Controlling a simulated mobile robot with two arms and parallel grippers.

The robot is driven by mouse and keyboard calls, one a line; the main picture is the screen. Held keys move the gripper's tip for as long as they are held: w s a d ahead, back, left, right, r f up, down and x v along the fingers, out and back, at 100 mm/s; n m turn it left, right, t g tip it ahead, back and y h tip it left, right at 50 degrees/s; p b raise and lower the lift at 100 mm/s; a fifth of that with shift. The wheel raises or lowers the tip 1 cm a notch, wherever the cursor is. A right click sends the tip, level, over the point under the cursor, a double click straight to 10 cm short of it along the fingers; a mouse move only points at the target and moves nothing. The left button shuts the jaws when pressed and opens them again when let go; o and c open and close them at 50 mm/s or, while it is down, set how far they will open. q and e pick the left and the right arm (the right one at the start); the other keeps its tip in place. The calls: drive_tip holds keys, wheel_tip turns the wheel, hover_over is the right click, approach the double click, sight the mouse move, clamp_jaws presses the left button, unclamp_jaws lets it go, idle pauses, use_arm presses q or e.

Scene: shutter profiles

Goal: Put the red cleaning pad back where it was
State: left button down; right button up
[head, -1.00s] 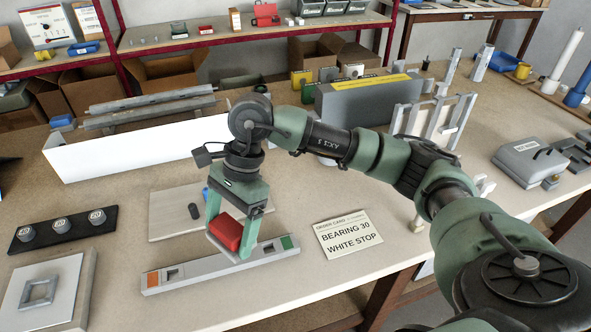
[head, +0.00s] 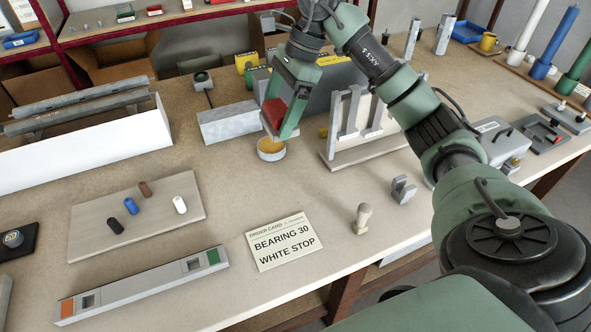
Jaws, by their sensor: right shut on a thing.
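The red cleaning pad (head: 275,113) is between the fingers of my right gripper (head: 281,130), which is shut on it. The gripper points down over the bench, in front of the grey box with the yellow label. A small round tin (head: 271,152) with a yellowish top is just below the fingertips. I cannot tell whether the pad or fingers touch it. My left gripper is not in view.
A wooden rack with grey uprights (head: 345,150) stands close right of the gripper, and a grey block (head: 228,122) close left. A board with several coloured pegs (head: 135,215), the grey profile (head: 143,287) and the order card (head: 282,240) lie nearer. The bench between is clear.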

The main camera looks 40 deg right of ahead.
drive_tip(key=shift+d+f, duration=0.25)
drive_tip(key=shift+f, duration=0.1)
wheel_tip(320, 180, down, 15)
drive_tip(key=p, duration=0.3)
drive_tip(key=shift+a+r, duration=0.15)
wheel_tip(320, 180, down, 4)
drive_tip(key=shift+p, duration=0.5)
drive_tip(key=shift+f, duration=0.3)
drive_tip(key=o, duration=1.1)
drive_tip(key=shift+r, duration=0.1)
